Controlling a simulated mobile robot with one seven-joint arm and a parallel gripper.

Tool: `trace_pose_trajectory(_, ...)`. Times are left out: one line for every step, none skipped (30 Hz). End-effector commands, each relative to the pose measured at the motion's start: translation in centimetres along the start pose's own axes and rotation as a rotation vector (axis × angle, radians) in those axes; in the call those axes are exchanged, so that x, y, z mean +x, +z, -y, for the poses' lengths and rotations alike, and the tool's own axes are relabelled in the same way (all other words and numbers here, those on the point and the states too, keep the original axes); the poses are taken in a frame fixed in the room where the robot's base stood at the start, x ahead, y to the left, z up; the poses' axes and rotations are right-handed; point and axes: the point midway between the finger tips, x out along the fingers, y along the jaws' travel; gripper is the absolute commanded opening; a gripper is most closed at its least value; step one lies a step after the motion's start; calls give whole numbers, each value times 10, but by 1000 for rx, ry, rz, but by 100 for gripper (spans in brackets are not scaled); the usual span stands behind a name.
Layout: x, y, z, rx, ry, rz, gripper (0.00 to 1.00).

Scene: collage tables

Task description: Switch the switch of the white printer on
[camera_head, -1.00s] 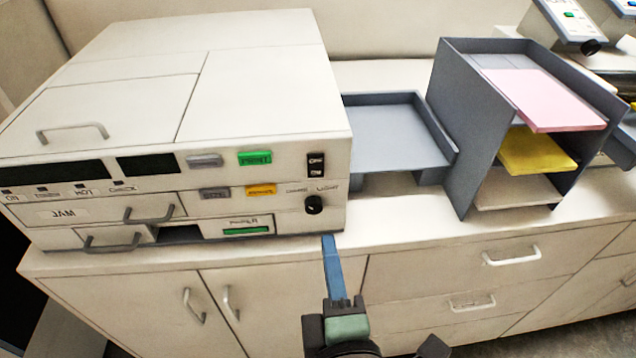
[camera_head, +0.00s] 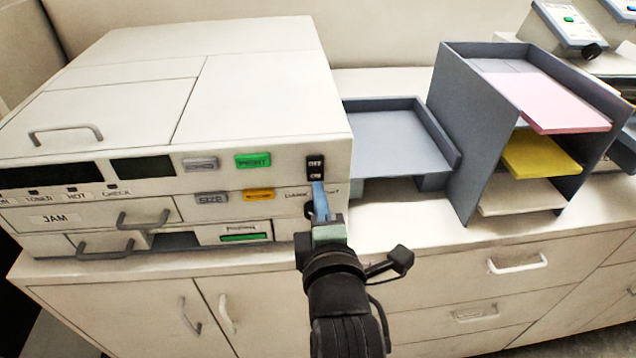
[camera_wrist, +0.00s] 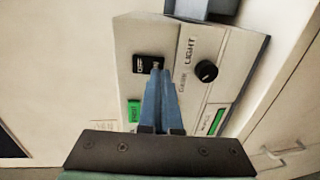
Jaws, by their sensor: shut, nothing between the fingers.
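The white printer (camera_head: 250,110) stands on the cabinet at the left, and part of its front shows in the wrist view (camera_wrist: 130,45). Its small black switch (camera_head: 315,164), marked OFF above and ON below, is near the front's right end. The switch also shows in the wrist view (camera_wrist: 148,64). My gripper (camera_head: 318,186) is shut and empty, its blue fingers pointing at the lower, ON end of the switch. In the wrist view the fingertips (camera_wrist: 160,72) overlap the switch's edge; I cannot tell whether they touch it. The fingers partly hide the dial below.
A black dial (camera_wrist: 206,71) sits close beside the fingers. Green (camera_head: 253,160) and yellow buttons are left of the switch. A grey tray (camera_head: 395,140) and a paper rack (camera_head: 465,130) stand to the right. Drawer handles (camera_head: 518,264) stick out below the countertop.

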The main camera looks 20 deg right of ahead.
Motion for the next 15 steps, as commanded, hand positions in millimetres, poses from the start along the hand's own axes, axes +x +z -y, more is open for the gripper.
trace_pose_trajectory(6,0,-2,0,1,1,0)
trace_pose_trajectory(8,0,-2,0,1,1,0)
trace_pose_trajectory(12,0,-2,1,0,1,0)
trace_pose_trajectory(14,0,-2,1,1,1,0)
trace_pose_trajectory(15,0,-1,1,1,1,0)
trace_pose_trajectory(17,0,-1,1,1,1,0)
trace_pose_trajectory(18,0,-1,1,1,1,0)
trace_pose_trajectory(19,0,-1,1,2,1,0)
trace_pose_trajectory(20,0,0,1,2,1,0)
trace_pose_trajectory(20,0,0,1,2,1,0)
trace_pose_trajectory(20,0,0,1,2,1,0)
trace_pose_trajectory(20,0,0,1,2,1,0)
trace_pose_trajectory(20,0,0,1,2,1,0)
trace_pose_trajectory(20,0,0,1,2,1,0)
trace_pose_trajectory(20,0,0,1,2,1,0)
